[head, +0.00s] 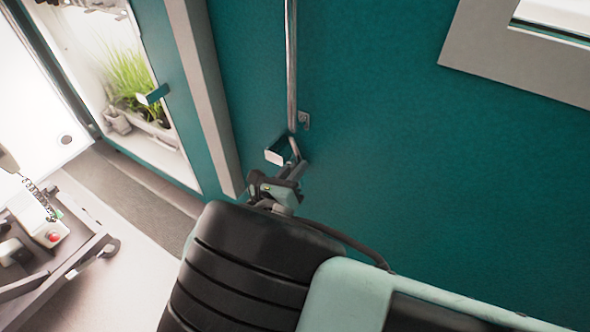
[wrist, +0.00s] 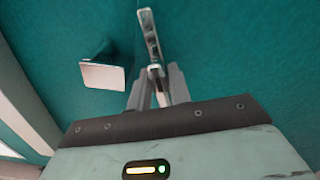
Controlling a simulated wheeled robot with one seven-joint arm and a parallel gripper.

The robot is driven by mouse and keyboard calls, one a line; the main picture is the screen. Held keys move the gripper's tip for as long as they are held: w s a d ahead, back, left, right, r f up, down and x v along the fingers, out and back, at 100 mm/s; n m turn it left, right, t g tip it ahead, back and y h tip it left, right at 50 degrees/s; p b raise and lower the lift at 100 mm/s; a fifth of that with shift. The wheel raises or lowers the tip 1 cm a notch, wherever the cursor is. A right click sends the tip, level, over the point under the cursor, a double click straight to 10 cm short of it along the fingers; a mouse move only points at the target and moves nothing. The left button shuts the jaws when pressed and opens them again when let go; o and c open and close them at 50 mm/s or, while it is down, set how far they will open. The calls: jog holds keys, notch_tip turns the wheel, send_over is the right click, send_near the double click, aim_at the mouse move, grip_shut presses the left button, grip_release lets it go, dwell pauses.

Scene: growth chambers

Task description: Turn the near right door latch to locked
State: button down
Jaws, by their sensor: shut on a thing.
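The door latch is a metal lever (head: 295,149) at the lower end of a vertical rod (head: 291,65) on a teal door (head: 420,190). My gripper (head: 288,178) is at the lever, close to the door face. In the wrist view, my gripper's fingers (wrist: 157,90) are shut on the end of the lever (wrist: 155,72), which runs up between them to a slotted metal piece (wrist: 149,33). The fingers hide part of the lever. I cannot read a locked or unlocked mark.
A pale-faced block (head: 278,153) juts from the door just left of the lever; it also shows in the wrist view (wrist: 103,76). A grey door post (head: 205,95) stands further left, beside an open chamber with green plants (head: 128,80). A cart (head: 50,245) stands lower left.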

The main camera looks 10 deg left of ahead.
jog(key=n, duration=0.3)
jog(key=shift+a+f+n, duration=0.15)
jog(key=shift+n, duration=0.25)
jog(key=n, duration=0.3)
jog(key=shift+a+f+n, duration=0.1)
jog(key=shift+f+n, duration=0.05)
jog(key=shift+n, duration=0.15)
jog(key=n, duration=0.6)
jog(key=shift+w+a+f+b, duration=0.1)
jog(key=shift+f+b, duration=0.2)
jog(key=c, duration=1.3)
grip_release()
